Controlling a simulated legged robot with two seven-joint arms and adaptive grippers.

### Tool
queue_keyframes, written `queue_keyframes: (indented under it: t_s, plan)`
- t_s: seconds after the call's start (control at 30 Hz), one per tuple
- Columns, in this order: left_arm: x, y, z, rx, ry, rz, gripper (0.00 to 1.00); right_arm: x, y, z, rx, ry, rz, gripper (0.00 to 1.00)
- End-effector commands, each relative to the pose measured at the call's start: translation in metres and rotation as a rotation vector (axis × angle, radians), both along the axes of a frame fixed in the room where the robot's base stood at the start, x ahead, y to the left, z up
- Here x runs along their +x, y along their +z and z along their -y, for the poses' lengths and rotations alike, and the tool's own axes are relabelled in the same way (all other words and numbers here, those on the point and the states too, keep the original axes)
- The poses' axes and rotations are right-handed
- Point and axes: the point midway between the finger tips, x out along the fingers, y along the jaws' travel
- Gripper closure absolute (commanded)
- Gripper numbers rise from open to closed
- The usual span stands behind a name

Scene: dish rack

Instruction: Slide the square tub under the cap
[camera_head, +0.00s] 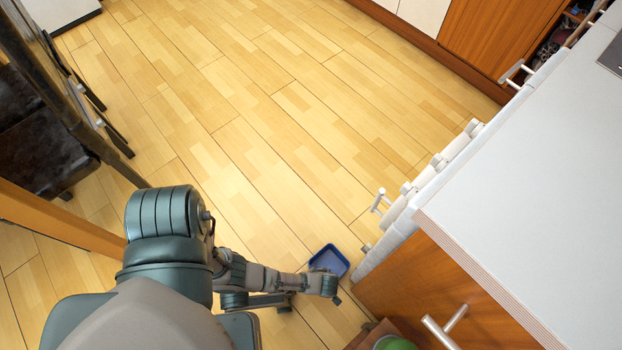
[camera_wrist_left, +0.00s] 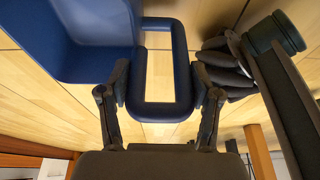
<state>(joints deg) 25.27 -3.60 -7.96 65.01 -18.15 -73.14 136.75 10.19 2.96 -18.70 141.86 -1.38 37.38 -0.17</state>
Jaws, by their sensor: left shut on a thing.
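The square tub (camera_head: 328,260) is blue and open-topped, held above the floor beside the cabinet in the head view. In the left wrist view its blue wall (camera_wrist_left: 75,45) fills the upper left, with a blue handle loop beside it. My left gripper (camera_wrist_left: 160,88) has one finger on each side of this loop and is shut on it. In the head view my left gripper (camera_head: 330,284) is at the tub's near side, partly hidden by its own wrist. I cannot make out a cap for certain. My right gripper is out of view.
A white counter (camera_head: 530,180) with an orange wooden cabinet (camera_head: 440,295) and handles stands at the right. A green rounded thing (camera_head: 397,343) is partly cut off at the bottom edge. A dark chair (camera_head: 45,135) is at the left. The wooden floor (camera_head: 230,110) between is clear.

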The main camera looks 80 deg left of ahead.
Motion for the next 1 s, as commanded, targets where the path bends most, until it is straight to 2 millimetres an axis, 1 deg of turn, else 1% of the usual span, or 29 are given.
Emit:
queue_keyframes:
  t_s: [0.37,1.0]
  plan:
    - [0.017,0.0,-0.01,0.001,0.001,0.001,0.97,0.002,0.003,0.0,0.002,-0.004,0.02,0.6]
    - [0.044,0.0,-0.027,0.001,0.002,0.001,0.97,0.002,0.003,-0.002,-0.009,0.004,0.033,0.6]
